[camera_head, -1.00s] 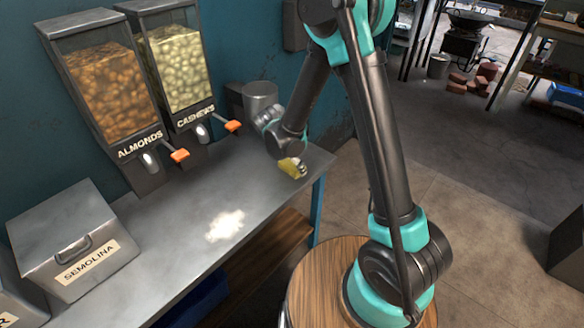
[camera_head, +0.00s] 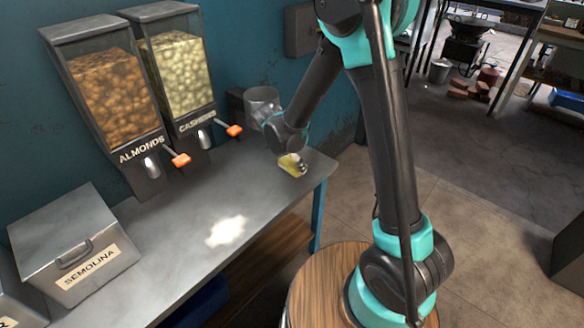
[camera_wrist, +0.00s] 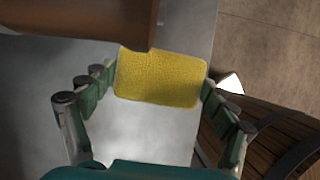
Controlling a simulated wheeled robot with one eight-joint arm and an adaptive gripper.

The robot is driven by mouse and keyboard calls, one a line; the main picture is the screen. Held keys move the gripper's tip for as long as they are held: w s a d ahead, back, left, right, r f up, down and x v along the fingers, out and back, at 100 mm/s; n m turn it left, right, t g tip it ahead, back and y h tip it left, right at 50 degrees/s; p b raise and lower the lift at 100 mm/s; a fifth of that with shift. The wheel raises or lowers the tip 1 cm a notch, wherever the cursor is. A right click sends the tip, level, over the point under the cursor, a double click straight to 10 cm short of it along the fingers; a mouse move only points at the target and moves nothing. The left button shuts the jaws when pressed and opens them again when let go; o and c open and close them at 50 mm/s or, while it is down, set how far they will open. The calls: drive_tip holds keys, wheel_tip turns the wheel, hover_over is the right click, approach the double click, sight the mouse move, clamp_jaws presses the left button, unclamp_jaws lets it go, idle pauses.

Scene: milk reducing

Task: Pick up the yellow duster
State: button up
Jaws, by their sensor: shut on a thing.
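The yellow duster (camera_wrist: 160,78) is a flat, rounded rectangular pad between the fingers of my gripper (camera_wrist: 157,90) in the wrist view. My gripper is shut on it, with a finger at each side edge. In the head view the duster (camera_head: 291,163) is a small yellow patch under my gripper (camera_head: 293,166), near the right end of the metal counter (camera_head: 180,235). The fingers partly hide it there. I cannot tell whether it touches the counter.
A pale powder patch (camera_head: 225,231) lies mid-counter. A semolina box (camera_head: 75,250) stands at left. Almond (camera_head: 115,95) and cashew (camera_head: 173,70) dispensers hang on the wall, their orange handles jutting out. A metal canister (camera_head: 262,103) is behind my gripper. A wooden round top (camera_head: 315,285) stands at front.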

drive_tip(key=s+a, duration=1.2)
drive_tip(key=s, duration=0.1)
drive_tip(key=shift+f, duration=0.1)
